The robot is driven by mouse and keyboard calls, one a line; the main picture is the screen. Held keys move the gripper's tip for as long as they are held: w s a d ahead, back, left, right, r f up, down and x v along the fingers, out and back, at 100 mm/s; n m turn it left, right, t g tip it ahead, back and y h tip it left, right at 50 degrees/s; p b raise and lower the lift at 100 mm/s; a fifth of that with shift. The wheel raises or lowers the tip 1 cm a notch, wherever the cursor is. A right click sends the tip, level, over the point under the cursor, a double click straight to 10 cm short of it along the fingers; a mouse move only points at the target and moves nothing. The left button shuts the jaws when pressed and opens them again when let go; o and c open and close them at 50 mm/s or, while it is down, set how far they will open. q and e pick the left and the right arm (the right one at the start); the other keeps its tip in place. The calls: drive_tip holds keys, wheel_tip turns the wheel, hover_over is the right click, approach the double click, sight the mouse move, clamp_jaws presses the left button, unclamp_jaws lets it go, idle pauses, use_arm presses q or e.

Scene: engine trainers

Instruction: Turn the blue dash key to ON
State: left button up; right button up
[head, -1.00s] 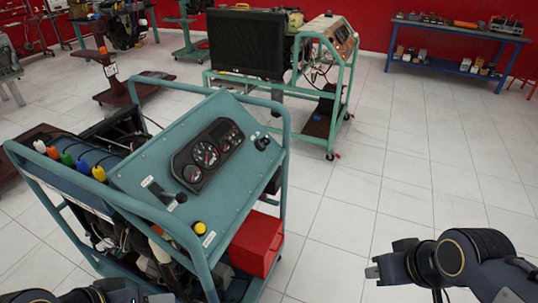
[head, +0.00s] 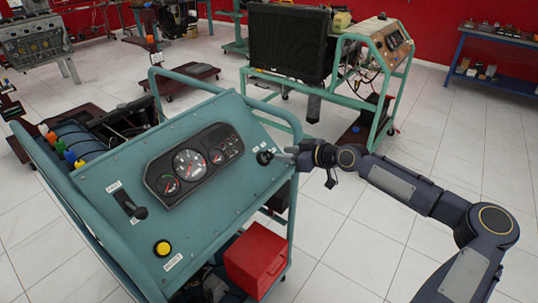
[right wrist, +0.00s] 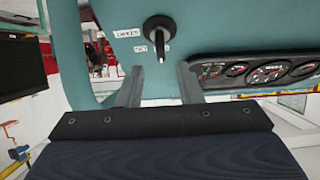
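The teal-blue dash panel (head: 215,215) is tilted on a tube-frame trainer at the left of the head view. Its key switch (head: 264,157) is dark and sits near the panel's right edge. In the right wrist view the key (right wrist: 161,38) has a round dark base and a grip pointing down the picture, with small white labels to its left. My right gripper (head: 283,156) is close in front of the key. In the right wrist view its two fingers (right wrist: 161,78) are apart, with the key just beyond the gap; no contact shows. My left gripper is out of view.
A gauge cluster (head: 193,161), a black lever (head: 130,205) and a yellow button (head: 162,248) share the panel. A teal tube rail (head: 222,88) runs behind it. A red box (head: 256,259) stands below. Another trainer (head: 375,60) is at the back; the floor at right is clear.

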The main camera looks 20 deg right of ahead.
sight(271, 154)
drive_tip(key=p+x, duration=0.1)
drive_tip(key=x, duration=0.6)
drive_tip(key=shift+w+a+f, duration=0.1)
drive_tip(key=shift+f, duration=0.05)
clamp_jaws()
drive_tip(key=shift+f, duration=0.1)
